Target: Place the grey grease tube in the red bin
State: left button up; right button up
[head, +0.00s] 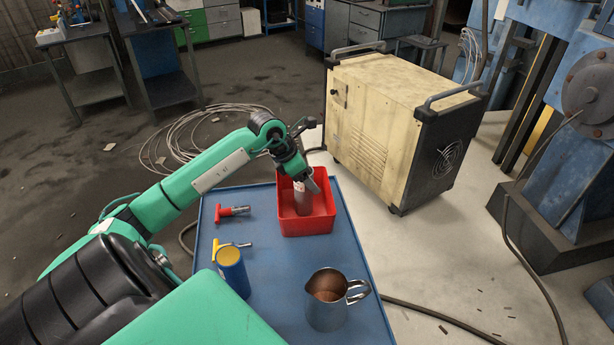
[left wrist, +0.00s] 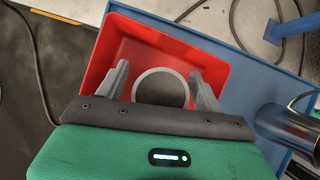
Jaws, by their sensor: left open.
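The red bin (head: 308,225) stands at the far end of the blue table top. The grey grease tube (head: 303,201) stands roughly upright inside it. My left gripper (head: 311,184) is over the bin, at the top of the tube. In the left wrist view, the tube shows as a round grey rim (left wrist: 162,74) with a dark inside. The two fingers of my left gripper (left wrist: 161,88) are open, one on each side of the rim, with small gaps. The red bin wall (left wrist: 100,60) surrounds them. The tube's lower end is hidden. My right gripper is not in view.
On the blue table (head: 277,262) are a red-handled tool (head: 232,211), a yellow-handled tool (head: 230,246), a blue can with a yellow top (head: 233,272) and a metal jug (head: 327,311). A cream machine (head: 390,115) stands beyond the table's right side. The table's middle is clear.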

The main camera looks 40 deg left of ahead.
pick_arm(q)
jog(key=shift+r, duration=0.1)
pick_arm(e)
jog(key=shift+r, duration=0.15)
pick_arm(q)
jog(key=b+v, duration=0.2)
jog(key=v, duration=1)
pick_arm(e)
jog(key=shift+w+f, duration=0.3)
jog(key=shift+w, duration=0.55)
